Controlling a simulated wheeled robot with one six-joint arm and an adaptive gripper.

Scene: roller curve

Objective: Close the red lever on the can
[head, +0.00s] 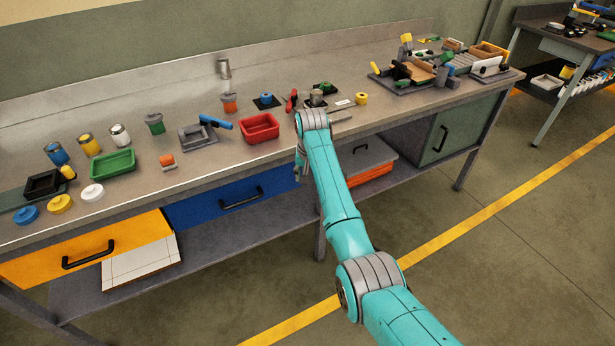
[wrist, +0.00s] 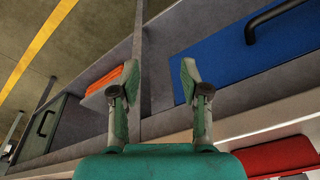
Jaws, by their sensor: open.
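A small grey can (head: 316,98) stands on the workbench near its middle, partly hidden behind my wrist. A red lever (head: 292,101) sticks up just left of the can; how it joins the can is too small to tell. My gripper (head: 302,174) hangs below my wrist in front of the bench edge, apart from the can and lever. In the wrist view my gripper (wrist: 158,73) has its two fingers spread with nothing between them. The can and lever do not show clearly in the wrist view.
A red tray (head: 260,127) lies left of the lever; its edge also shows in the wrist view (wrist: 282,156). A blue clamp-like tool (head: 215,122) and a yellow ring (head: 361,98) are nearby. The blue drawer (head: 195,207) and lower shelf (head: 225,250) are below the benchtop.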

